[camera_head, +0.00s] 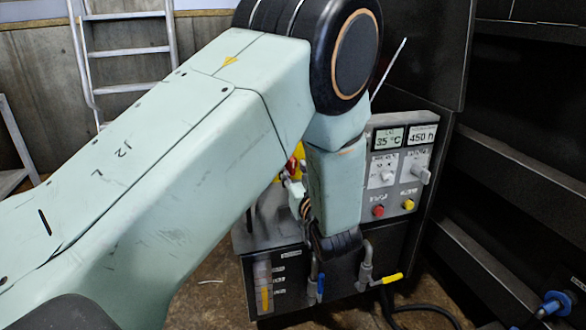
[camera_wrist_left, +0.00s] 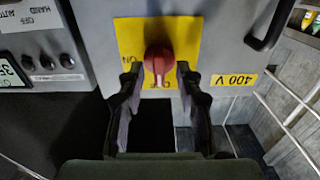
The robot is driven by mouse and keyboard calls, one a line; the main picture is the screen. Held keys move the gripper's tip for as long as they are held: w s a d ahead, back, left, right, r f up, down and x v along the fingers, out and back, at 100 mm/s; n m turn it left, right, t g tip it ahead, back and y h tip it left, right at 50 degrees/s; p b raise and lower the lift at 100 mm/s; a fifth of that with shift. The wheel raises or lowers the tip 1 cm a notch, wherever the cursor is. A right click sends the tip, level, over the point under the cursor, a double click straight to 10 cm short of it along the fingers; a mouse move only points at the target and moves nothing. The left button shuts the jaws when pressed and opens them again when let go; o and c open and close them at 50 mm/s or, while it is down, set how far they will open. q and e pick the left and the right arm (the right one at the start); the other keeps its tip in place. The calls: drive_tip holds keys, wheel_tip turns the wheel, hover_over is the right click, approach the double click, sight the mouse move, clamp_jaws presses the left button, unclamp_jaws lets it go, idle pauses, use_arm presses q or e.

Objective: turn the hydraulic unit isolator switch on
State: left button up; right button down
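The isolator switch is a red rotary knob (camera_wrist_left: 158,62) on a yellow plate (camera_wrist_left: 189,38) on a grey cabinet, in the left wrist view. Upside-down lettering is beside and below the knob; its handle looks lined up with the lower label, but I cannot read its position surely. My left gripper (camera_wrist_left: 158,80) is open, with one finger on each side of the knob; contact is not clear. In the head view a bit of red and yellow (camera_head: 295,165) shows beside my left arm, which hides most of that area. My right gripper is not in view.
A control panel (camera_head: 403,150) with displays, switches and red and yellow buttons stands right of my arm. Below it are pipes with blue and yellow valve handles (camera_head: 392,278). A ladder (camera_head: 128,50) is behind. The wrist view shows a "400 V" label (camera_wrist_left: 234,80) and a black handle (camera_wrist_left: 268,25).

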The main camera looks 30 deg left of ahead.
use_arm(q)
drive_tip(key=shift+w+a, duration=0.1)
drive_tip(key=shift+w, duration=0.1)
drive_tip(key=shift+s+r, duration=0.2)
drive_tip(key=shift+c, duration=1.2)
drive_tip(key=shift+w+f, duration=0.2)
drive_tip(key=c, duration=0.3)
clamp_jaws()
